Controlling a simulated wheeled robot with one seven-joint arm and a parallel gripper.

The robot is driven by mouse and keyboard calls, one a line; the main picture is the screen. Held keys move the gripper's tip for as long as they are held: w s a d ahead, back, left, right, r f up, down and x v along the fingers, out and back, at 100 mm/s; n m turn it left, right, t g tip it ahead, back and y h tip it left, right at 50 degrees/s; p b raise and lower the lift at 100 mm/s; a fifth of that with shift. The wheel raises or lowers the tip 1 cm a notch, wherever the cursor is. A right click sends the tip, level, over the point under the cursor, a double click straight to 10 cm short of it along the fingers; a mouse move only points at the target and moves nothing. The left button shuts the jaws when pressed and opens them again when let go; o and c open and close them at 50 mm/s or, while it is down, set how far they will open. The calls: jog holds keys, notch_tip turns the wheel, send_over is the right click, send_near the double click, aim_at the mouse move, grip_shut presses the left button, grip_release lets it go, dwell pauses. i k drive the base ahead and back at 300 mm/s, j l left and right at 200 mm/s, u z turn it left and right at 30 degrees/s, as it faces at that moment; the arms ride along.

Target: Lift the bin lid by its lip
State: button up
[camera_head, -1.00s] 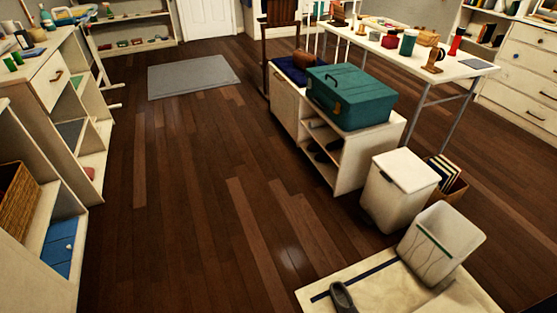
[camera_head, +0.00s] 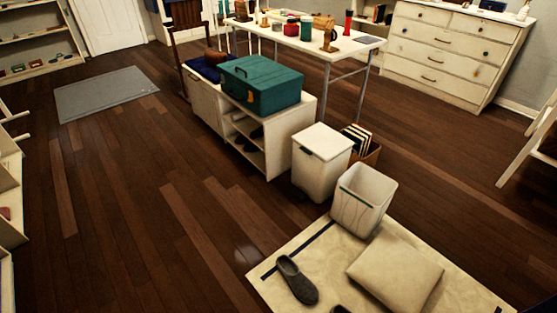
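A white bin with a flat white lid (camera_head: 323,141) stands on the wood floor at the right end of a low shelf unit. The lid is down on the bin body (camera_head: 313,175). A small dark spot at the lid's front edge (camera_head: 306,151) may be its lip; it is too small to be sure. My gripper is not in view.
An open white bin (camera_head: 360,200) stands close in front, at the back of a cream mat (camera_head: 285,258) with a cushion (camera_head: 396,270) and a grey slipper (camera_head: 297,279). A box of books (camera_head: 362,147) is behind the lidded bin. The shelf unit (camera_head: 275,150) bears a teal case (camera_head: 262,84).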

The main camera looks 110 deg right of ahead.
aim_at(319, 139)
jog(key=z, duration=3.85)
jog(key=i+j+u, duration=0.1)
jog(key=i+j, duration=0.45)
jog(key=j, duration=0.25)
jog(key=i+j+u, duration=0.1)
jog(key=i+j, duration=0.5)
jog(key=j, duration=0.15)
jog(key=i+j+u, duration=0.1)
jog(key=i+j, duration=0.5)
jog(key=i, duration=0.45)
